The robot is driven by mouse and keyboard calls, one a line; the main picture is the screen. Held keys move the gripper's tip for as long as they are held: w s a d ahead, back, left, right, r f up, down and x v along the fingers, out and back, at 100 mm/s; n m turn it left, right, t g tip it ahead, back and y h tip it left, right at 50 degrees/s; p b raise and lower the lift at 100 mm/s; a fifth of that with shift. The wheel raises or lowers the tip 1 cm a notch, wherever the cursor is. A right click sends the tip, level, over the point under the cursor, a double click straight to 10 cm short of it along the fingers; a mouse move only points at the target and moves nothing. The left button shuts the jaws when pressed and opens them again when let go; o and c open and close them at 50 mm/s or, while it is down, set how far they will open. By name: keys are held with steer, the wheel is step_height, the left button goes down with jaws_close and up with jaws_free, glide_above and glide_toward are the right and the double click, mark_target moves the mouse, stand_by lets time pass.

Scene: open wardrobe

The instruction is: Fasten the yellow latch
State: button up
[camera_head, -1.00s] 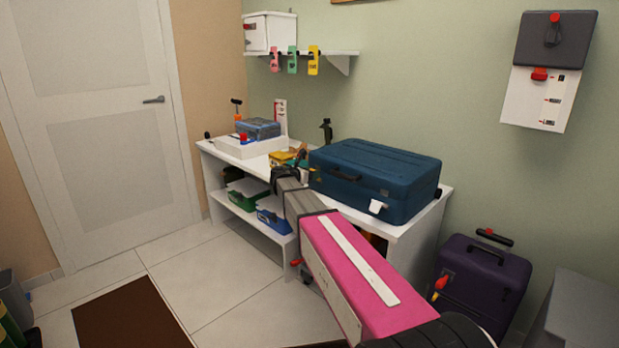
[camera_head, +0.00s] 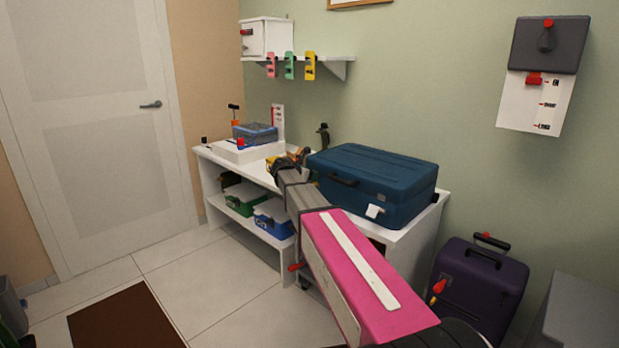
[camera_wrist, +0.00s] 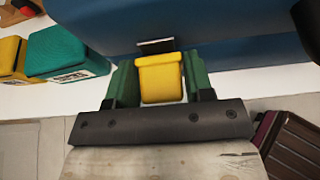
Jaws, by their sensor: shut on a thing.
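The yellow latch (camera_wrist: 160,78) is a small block at the front of the blue case (camera_wrist: 235,40) in the wrist view. A dark metal plate (camera_wrist: 156,46) shows on the case just above it. My gripper (camera_wrist: 161,84) has a green finger on each side of the latch and is shut on it. I cannot tell whether the latch touches the plate. In the head view the blue case (camera_head: 375,170) sits closed on the white bench, and my arm hides the latch and fingertips.
A yellow box (camera_wrist: 12,60) and a teal box (camera_wrist: 65,52) lie left of the gripper in the wrist view. The white bench (camera_head: 415,228) has bins on its lower shelf. A purple suitcase (camera_head: 480,285) stands at the right.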

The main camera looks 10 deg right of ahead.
steer(key=o, duration=0.8)
steer(key=v, duration=1)
steer(key=shift+s+a+r, duration=0.2)
